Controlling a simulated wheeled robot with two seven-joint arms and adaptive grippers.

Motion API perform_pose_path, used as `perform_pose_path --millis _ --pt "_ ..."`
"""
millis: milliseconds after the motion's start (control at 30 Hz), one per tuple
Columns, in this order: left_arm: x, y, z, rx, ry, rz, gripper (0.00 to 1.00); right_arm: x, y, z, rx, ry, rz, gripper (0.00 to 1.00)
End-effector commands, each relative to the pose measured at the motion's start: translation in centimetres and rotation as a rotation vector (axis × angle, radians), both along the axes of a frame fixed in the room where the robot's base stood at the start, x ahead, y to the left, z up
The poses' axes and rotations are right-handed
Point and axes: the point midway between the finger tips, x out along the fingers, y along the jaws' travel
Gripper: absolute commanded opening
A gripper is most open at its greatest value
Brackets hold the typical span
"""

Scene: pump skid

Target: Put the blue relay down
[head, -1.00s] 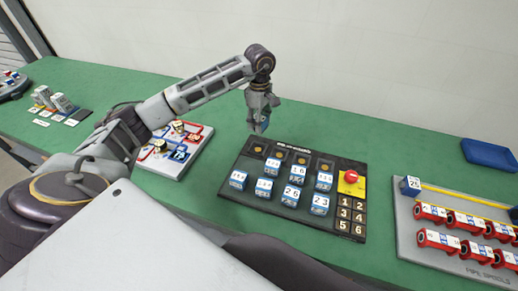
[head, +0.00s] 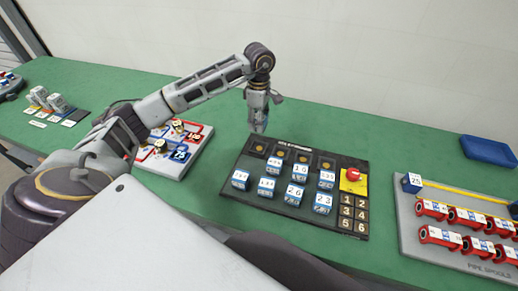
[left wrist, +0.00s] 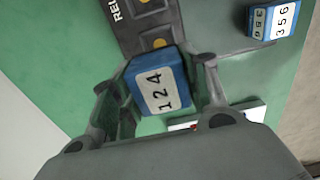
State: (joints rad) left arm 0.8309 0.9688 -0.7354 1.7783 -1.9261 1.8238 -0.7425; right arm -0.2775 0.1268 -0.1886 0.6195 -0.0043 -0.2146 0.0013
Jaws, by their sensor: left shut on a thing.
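My left gripper (head: 258,122) is shut on a blue relay (left wrist: 160,84) with a white label reading 124. In the left wrist view the relay sits between the two fingers of the gripper (left wrist: 165,95). In the head view the gripper hangs above the far left corner of the dark relay board (head: 235,188), and the fingers mostly hide the relay. The board's back row has several square sockets with yellow centres (head: 279,152); they also show in the left wrist view (left wrist: 160,42). My right gripper is not in view.
Several blue relays with white labels (head: 295,194) stand on the board, beside a red button (head: 353,174) and numbered tiles. A pipe spool rack (head: 455,240) is at right, a blue tray (head: 488,150) behind it. A white board (head: 172,167) with red and blue lines lies left.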

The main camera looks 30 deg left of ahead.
Motion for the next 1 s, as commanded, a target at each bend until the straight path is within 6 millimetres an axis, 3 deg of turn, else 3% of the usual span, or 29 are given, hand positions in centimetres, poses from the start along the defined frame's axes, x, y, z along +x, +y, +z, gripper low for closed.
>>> perform_pose_path --millis 433,800,1000 --pt "0.0 0.0 -0.5 0.000 0.001 0.002 0.17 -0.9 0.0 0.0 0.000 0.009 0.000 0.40" --pt "-0.1 0.0 -5.0 -0.001 0.003 0.001 0.17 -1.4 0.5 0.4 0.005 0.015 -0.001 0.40" --pt "0.0 0.0 -6.2 0.000 0.000 0.002 0.17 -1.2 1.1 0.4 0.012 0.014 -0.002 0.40"
